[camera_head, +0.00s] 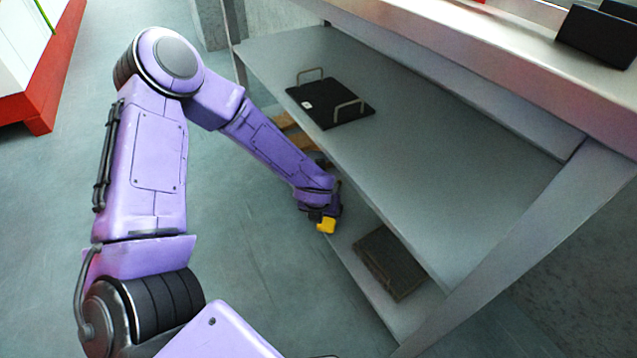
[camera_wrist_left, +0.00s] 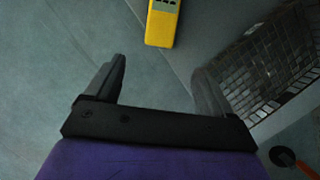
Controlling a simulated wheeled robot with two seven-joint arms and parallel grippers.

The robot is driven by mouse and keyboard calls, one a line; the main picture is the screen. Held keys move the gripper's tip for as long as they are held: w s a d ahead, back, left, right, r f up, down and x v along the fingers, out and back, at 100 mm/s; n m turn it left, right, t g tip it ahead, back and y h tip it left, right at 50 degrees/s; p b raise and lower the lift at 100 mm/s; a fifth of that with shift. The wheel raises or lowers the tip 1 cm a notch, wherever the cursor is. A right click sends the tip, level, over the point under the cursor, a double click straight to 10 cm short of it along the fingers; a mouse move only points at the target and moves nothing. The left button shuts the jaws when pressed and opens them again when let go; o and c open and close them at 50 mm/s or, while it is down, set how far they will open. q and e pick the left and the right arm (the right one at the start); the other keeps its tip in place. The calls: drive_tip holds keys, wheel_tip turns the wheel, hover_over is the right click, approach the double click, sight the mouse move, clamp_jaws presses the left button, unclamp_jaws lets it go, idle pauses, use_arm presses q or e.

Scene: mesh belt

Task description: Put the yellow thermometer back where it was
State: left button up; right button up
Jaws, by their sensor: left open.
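The yellow thermometer (camera_head: 326,226) shows at the lower shelf's front edge in the head view, beside my left gripper (camera_head: 320,213). In the left wrist view the thermometer (camera_wrist_left: 162,24) lies ahead of the fingertips, by the line between floor and shelf. Its top is cut off by the frame. My left gripper (camera_wrist_left: 160,70) is open, with nothing between its fingers, and points toward the thermometer with a gap between. I cannot tell exactly how the thermometer rests. My right gripper is not in view.
A dark mesh item (camera_head: 390,262) lies on the lower shelf (camera_head: 352,232); its grid shows in the wrist view (camera_wrist_left: 270,65). The middle shelf (camera_head: 430,170) overhangs it and holds a black tray with handles (camera_head: 330,100). A red and black item (camera_wrist_left: 284,156) shows at lower right. Floor is clear left of the shelves.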

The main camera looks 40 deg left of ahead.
use_arm(q)
drive_tip(key=s+f+m, duration=0.4)
drive_tip(key=s+m, duration=0.4)
drive_tip(key=m, duration=0.3)
drive_tip(key=s+d+f+m+y, duration=0.1)
drive_tip(key=s+f+m, duration=0.3)
drive_tip(key=s+m, duration=0.5)
drive_tip(key=s+f+m, duration=0.4)
drive_tip(key=s+m, duration=0.4)
drive_tip(key=m, duration=0.5)
drive_tip(key=shift+s+d+m+g+y, duration=0.3)
drive_tip(key=shift+s+g+y, duration=0.05)
drive_tip(key=shift+g+y, duration=0.05)
